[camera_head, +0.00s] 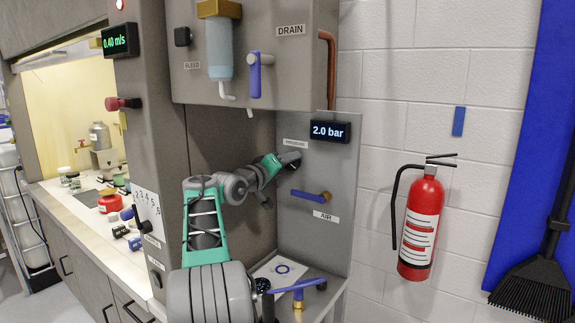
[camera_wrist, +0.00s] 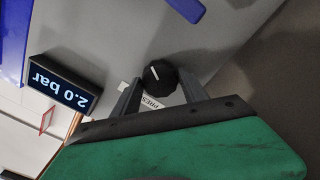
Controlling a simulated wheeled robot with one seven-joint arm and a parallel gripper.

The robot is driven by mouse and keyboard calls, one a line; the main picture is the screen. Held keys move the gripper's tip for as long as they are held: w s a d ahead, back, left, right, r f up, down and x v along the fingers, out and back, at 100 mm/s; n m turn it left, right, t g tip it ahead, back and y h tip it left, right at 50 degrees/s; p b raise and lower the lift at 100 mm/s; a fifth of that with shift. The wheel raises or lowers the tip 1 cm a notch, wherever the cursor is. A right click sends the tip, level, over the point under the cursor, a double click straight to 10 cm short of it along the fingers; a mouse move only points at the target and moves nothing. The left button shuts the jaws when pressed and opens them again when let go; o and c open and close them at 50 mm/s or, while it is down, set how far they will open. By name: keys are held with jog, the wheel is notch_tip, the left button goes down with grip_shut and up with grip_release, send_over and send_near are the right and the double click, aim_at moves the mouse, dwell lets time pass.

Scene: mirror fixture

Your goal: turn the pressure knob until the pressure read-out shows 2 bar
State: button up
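The pressure read-out (camera_head: 329,131) shows 2.0 bar on the grey side panel; it also shows, turned over, in the wrist view (camera_wrist: 62,85). The pressure knob (camera_wrist: 159,75) is round and black with a white pointer line, seen in the wrist view. My gripper (camera_wrist: 160,82) has its two dark fingers apart, one on each side of the knob, with a small gap visible on both sides. How deep the fingertips reach along the knob is hard to tell. In the head view my gripper (camera_head: 289,159) reaches the panel below the PRESSURE label and hides the knob.
A blue-handled AIR valve (camera_head: 309,195) sits just below my gripper. Another blue-handled valve on a brass stem (camera_head: 299,290) stands lower. The DRAIN box (camera_head: 262,85) overhangs my arm. A fire extinguisher (camera_head: 421,225) hangs on the wall at the right.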

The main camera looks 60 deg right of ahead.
jog(key=o, duration=0.3)
jog(key=a, duration=0.2)
jog(key=a+b, duration=0.1)
jog(key=a, duration=0.2)
jog(key=w+a, duration=0.1)
jog(key=a, duration=0.1)
jog(key=shift+w+a+b, duration=0.1)
jog(key=shift+a+b, duration=0.3)
